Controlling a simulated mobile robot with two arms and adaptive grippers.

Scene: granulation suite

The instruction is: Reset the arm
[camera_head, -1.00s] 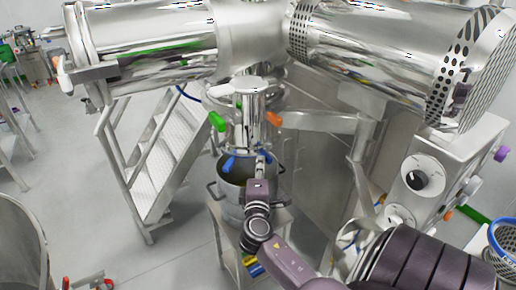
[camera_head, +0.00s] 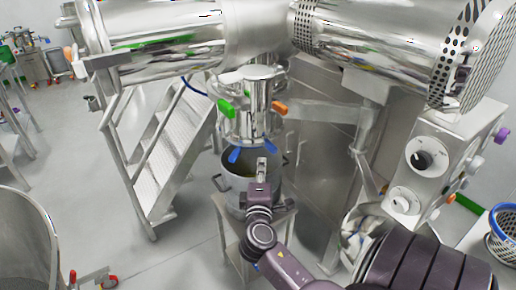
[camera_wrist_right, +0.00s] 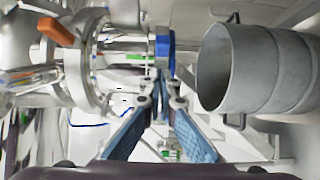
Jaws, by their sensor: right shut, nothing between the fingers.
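My right gripper (camera_head: 262,165) is shut and empty. In the head view it points up and away, in front of the vertical outlet (camera_head: 250,118) of the steel machine and over the near side of the pot (camera_head: 232,185). In the right wrist view its blue-padded fingers (camera_wrist_right: 158,95) come together at the tips. There the grey pot (camera_wrist_right: 265,70) lies to the right of the fingers and the outlet flange (camera_wrist_right: 90,60) to the left, both apart from them. The left gripper is not in view.
The outlet carries a green handle (camera_head: 227,108), an orange handle (camera_head: 280,107) and blue handles. The pot stands on a small steel stand (camera_head: 232,225). Metal steps (camera_head: 165,165) stand to the left, a control box (camera_head: 440,160) to the right. The floor at left is open.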

